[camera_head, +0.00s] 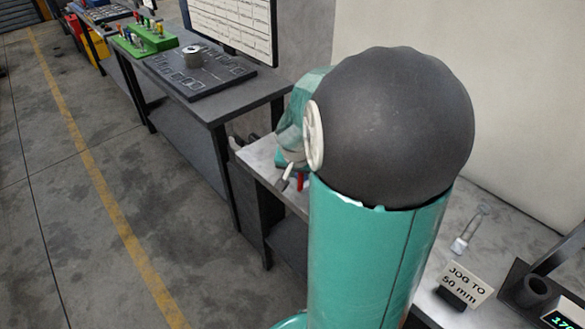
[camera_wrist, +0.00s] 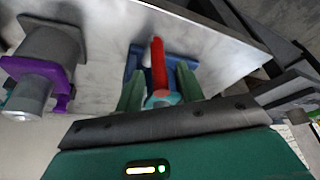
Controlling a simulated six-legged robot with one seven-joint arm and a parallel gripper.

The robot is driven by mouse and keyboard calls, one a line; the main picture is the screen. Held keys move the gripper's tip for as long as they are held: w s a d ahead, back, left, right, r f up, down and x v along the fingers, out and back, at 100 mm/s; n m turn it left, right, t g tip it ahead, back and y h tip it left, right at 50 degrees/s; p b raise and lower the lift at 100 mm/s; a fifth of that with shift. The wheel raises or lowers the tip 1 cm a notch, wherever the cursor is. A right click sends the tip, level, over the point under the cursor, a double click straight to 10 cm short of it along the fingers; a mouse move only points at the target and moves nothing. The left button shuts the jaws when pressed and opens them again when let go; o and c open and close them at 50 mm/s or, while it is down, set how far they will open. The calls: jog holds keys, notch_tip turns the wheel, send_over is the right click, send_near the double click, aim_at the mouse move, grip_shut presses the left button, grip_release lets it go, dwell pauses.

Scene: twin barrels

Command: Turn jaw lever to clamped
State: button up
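In the wrist view, a red lever (camera_wrist: 158,65) stands out from a blue body (camera_wrist: 134,62) on a pale grey surface. A pale, blurred rod lies along its left side. My gripper (camera_wrist: 159,82) shows two green fingers spread apart, one on each side of the lever, with gaps between. A small teal and reddish rounded piece sits at the lever's near end, between the fingers. I cannot tell whether anything touches. In the head view, a bit of red (camera_head: 300,182) shows low beside my arm, which hides most of this spot. The lever's marked positions are not readable.
In the wrist view, a grey fixture with a purple clip (camera_wrist: 62,85) stands to the left. In the head view, a "JOG TO 50 mm" sign (camera_head: 465,283) and a dark cup-like part (camera_head: 530,291) are at lower right. A dark bench (camera_head: 215,107) is at left; floor beyond is clear.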

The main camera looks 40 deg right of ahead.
jog(key=shift+x, duration=0.8)
grip_shut()
